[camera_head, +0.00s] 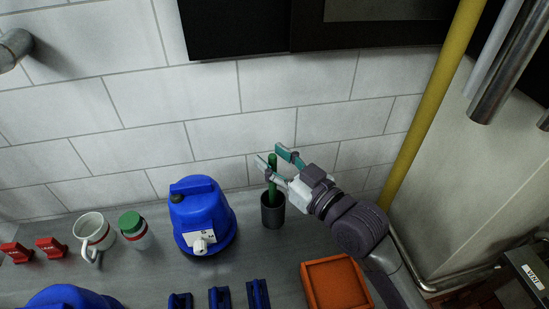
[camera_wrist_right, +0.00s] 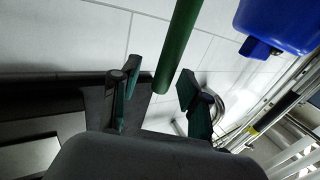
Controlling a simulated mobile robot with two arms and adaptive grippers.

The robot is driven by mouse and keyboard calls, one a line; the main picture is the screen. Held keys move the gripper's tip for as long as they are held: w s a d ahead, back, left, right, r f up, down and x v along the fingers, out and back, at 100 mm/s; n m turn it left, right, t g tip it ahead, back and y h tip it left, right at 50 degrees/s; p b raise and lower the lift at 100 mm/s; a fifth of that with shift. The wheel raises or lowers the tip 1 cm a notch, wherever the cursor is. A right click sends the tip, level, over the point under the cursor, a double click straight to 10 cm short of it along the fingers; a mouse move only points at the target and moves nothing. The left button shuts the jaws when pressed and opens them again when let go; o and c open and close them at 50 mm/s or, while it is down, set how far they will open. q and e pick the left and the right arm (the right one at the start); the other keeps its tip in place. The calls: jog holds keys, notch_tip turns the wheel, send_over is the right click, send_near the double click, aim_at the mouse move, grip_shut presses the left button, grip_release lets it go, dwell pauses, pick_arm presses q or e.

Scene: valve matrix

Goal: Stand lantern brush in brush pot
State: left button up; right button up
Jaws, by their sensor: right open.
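The lantern brush shows as a green stick (camera_head: 272,175) standing nearly upright with its lower end inside the dark brush pot (camera_head: 272,212). What is inside the pot is hidden. My right gripper (camera_head: 275,158) is open around the upper part of the stick, with one finger on each side. In the right wrist view the stick (camera_wrist_right: 178,45) ends between the two open fingers of my right gripper (camera_wrist_right: 158,100), with gaps visible on both sides. The pot does not show clearly there. My left gripper is not in view.
Further left are a green-lidded jar (camera_head: 134,230), a white mug (camera_head: 94,232) and red blocks (camera_head: 50,247). An orange tray (camera_head: 335,285) and blue holders (camera_head: 219,298) lie in front. A yellow pipe (camera_head: 425,115) rises at right.

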jog(key=v, duration=1.2)
dwell(0.6)
